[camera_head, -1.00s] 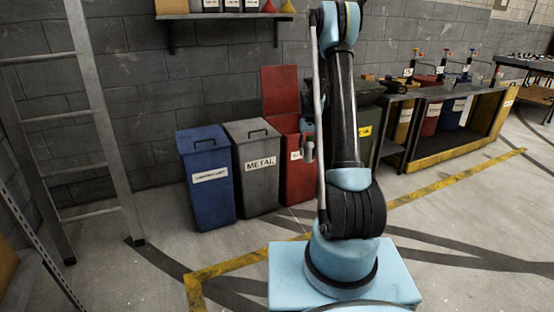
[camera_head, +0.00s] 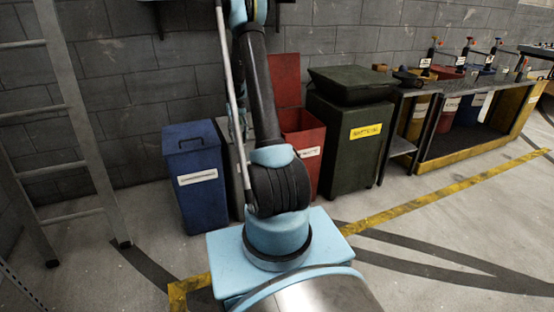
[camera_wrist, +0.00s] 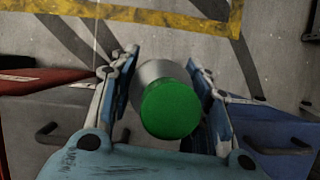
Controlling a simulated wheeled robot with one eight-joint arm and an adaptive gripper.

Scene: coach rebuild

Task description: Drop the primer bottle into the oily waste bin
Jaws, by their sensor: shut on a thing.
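My gripper (camera_wrist: 161,62) is shut on the primer bottle (camera_wrist: 168,100), a pale cylinder with a green cap facing the wrist camera. In the head view, my arm crosses the bins and hides most of the gripper; the bottle cannot be made out there. The red bin (camera_head: 305,170) stands behind and right of the arm with its red lid (camera_head: 284,80) raised. Its label is partly hidden, so I cannot read it in full. In the wrist view, a red edge (camera_wrist: 45,80) lies left of the gripper and a blue lid (camera_wrist: 270,135) lies right.
A closed blue bin (camera_head: 197,205) stands on the left, and the grey bin (camera_head: 229,150) is mostly behind my arm. A dark green bin (camera_head: 345,150) with a yellow label stands right of the red one. A ladder (camera_head: 80,130) leans at left; a workbench (camera_head: 470,125) is at right.

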